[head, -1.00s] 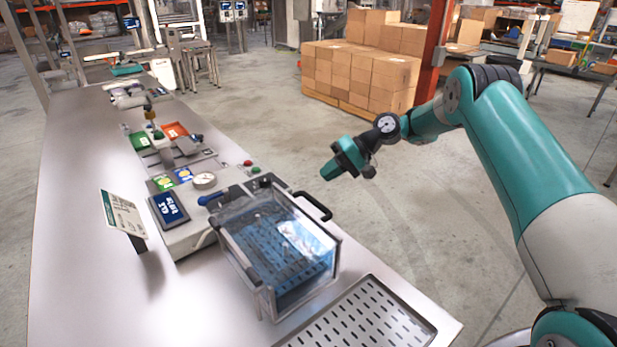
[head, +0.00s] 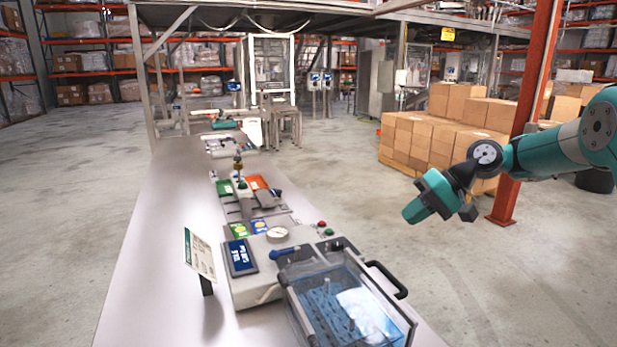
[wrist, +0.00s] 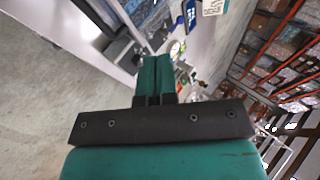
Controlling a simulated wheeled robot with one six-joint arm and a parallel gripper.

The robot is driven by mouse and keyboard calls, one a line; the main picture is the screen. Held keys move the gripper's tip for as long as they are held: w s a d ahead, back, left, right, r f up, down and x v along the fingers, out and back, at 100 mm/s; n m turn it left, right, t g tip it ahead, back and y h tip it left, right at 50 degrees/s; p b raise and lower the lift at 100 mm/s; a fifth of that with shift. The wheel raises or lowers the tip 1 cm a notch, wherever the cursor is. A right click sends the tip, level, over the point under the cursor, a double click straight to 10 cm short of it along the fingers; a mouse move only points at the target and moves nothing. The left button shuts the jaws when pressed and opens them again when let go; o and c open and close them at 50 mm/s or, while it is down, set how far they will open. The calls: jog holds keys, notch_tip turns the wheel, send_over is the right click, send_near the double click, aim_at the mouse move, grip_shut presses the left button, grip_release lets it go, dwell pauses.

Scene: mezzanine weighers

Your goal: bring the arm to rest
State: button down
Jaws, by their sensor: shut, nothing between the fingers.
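My gripper (head: 417,210) is held in the air to the right of the long metal table (head: 150,260), over the open floor, apart from everything. It points down and to the left. In the wrist view my gripper (wrist: 155,62) shows its two teal fingers pressed together, with nothing between them. My arm reaches in from the right edge of the head view.
A machine with a clear-lidded chamber (head: 322,268) and black handle stands at the table's near end, left of my gripper. A sign (head: 200,254) stands beside it. Stacked cartons (head: 425,142) and an orange post (head: 528,110) stand behind my arm. Floor (head: 480,280) below is clear.

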jog(key=s+a+r+n+h, duration=0.15)
jog(key=s+a+r, duration=0.3)
jog(key=s, duration=0.45)
jog(key=s+a+r+n+h, duration=0.1)
jog(key=s+a+r+n, duration=0.15)
jog(key=s+a, duration=0.45)
jog(key=s+d+f+h, duration=0.1)
jog(key=s, duration=0.9)
jog(key=s+d+f+n+h, duration=0.1)
jog(key=s+f, duration=0.1)
jog(key=s, duration=0.8)
jog(key=shift+d+f+n+g, duration=0.15)
jog(key=shift+d+n+g, duration=0.15)
jog(key=shift+d+g, duration=0.1)
jog(key=shift+h, duration=0.25)
